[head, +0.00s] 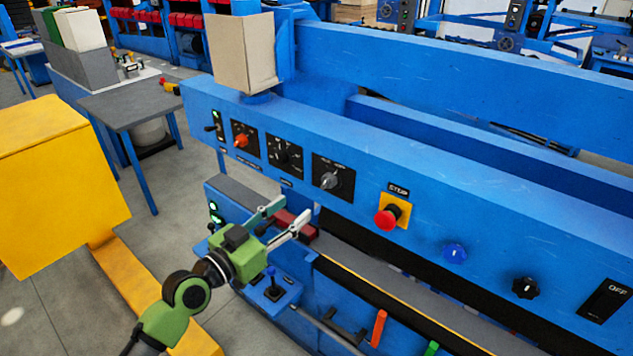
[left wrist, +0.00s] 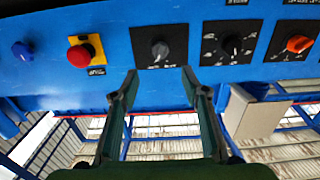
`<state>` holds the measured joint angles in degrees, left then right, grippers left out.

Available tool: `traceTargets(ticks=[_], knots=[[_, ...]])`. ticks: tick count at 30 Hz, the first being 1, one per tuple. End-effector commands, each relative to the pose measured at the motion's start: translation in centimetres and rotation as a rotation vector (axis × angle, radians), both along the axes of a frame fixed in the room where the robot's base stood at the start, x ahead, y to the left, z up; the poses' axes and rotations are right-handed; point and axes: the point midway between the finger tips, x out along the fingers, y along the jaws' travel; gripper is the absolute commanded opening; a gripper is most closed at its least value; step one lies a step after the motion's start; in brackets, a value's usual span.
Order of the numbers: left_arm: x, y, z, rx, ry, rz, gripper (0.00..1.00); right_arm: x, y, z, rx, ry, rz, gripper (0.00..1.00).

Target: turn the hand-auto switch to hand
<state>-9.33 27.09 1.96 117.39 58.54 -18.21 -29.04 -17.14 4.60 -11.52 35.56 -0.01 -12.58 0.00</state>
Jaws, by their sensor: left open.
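A grey rotary knob on a black square plate (head: 331,178) sits on the blue panel, right of the dial. It looks like the hand-auto switch, but its lettering is too small to read. In the left wrist view the panel is upside down and the grey knob (left wrist: 159,50) is at top centre. My left gripper (head: 292,212) is open and empty, below and in front of the knob. In the left wrist view the fingertips (left wrist: 159,80) are apart, with the knob beyond the gap between them. I cannot tell which way the knob points. My right gripper is not in view.
The panel also carries an orange-red knob (head: 241,141), a black dial (head: 285,155), a red stop button (head: 387,218), a blue button (head: 454,253) and a black knob (head: 526,287). A beige box (head: 241,52) stands above. A small joystick box (head: 272,290) is below my gripper.

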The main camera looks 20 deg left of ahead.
Motion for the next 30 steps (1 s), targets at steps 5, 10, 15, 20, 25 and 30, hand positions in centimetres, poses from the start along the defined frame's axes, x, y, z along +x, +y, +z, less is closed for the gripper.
traceTargets(ticks=[5, 10, 15, 20, 25, 30], knots=[[3.6, -1.3, 0.6, -0.004, -0.003, 0.001, 0.42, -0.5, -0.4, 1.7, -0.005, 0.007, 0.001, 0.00], [7.1, -2.5, 0.5, -0.003, -0.001, 0.001, 0.42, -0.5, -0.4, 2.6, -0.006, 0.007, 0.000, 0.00], [9.7, -3.5, 0.3, -0.002, 0.000, 0.001, 0.42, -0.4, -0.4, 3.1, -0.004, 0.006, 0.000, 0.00], [11.0, -4.0, 0.1, 0.000, 0.000, 0.001, 0.42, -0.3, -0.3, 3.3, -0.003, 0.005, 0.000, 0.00], [11.4, -4.1, 0.0, 0.000, 0.000, 0.001, 0.42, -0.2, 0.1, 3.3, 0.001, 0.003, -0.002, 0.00], [11.4, -4.1, 0.0, 0.000, 0.000, 0.001, 0.42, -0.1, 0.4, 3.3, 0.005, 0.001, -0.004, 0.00]])
